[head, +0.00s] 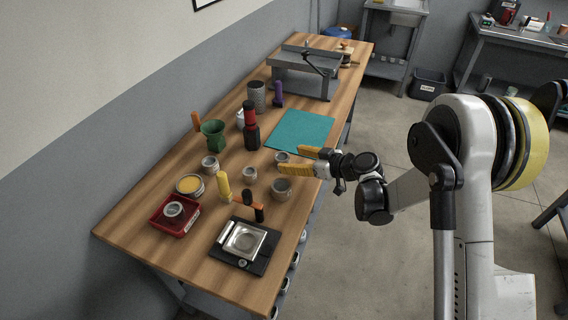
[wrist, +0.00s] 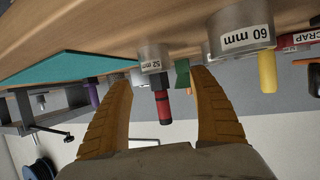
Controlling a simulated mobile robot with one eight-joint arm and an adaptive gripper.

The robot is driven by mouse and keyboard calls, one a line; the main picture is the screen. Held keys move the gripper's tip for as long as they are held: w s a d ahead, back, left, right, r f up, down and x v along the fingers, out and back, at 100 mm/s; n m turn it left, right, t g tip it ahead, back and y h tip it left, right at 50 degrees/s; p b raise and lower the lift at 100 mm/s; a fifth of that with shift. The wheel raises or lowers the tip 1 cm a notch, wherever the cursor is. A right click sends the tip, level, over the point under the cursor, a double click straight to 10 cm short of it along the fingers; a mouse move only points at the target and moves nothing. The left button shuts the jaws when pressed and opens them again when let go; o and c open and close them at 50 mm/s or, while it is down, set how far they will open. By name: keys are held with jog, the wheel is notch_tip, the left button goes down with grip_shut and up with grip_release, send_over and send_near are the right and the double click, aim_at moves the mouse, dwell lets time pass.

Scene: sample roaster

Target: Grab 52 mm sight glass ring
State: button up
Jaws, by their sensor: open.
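The 52 mm sight glass ring (wrist: 152,54) is a short grey metal cylinder with a white "52 mm" label, seen upside down in the wrist view. It stands on the wooden bench, ahead of and between my two fingers. In the head view, a small grey ring (head: 282,157) at the fingertips appears to be the same one. My gripper (head: 291,160) is open, its yellow fingers pointing left over the bench's right edge. It also shows in the wrist view (wrist: 163,78), with nothing gripped.
The larger 60 mm ring (wrist: 242,30) stands close by, near my lower finger in the head view (head: 281,190). More small rings (head: 249,174) stand to the left. A dark bottle with a red top (head: 251,130) stands behind. A teal mat (head: 300,130) lies clear.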

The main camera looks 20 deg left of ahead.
aim_at(282, 156)
jog(key=x, duration=0.1)
jog(key=b+x, duration=0.1)
jog(key=x, duration=0.1)
jog(key=b+x, duration=0.1)
jog(key=x, duration=0.1)
jog(key=shift+w+a+f, duration=0.1)
jog(key=shift+w+f, duration=0.1)
jog(key=shift+w, duration=0.15)
jog(key=shift+r, duration=0.1)
jog(key=shift+c, duration=0.2)
jog(key=c, duration=1.3)
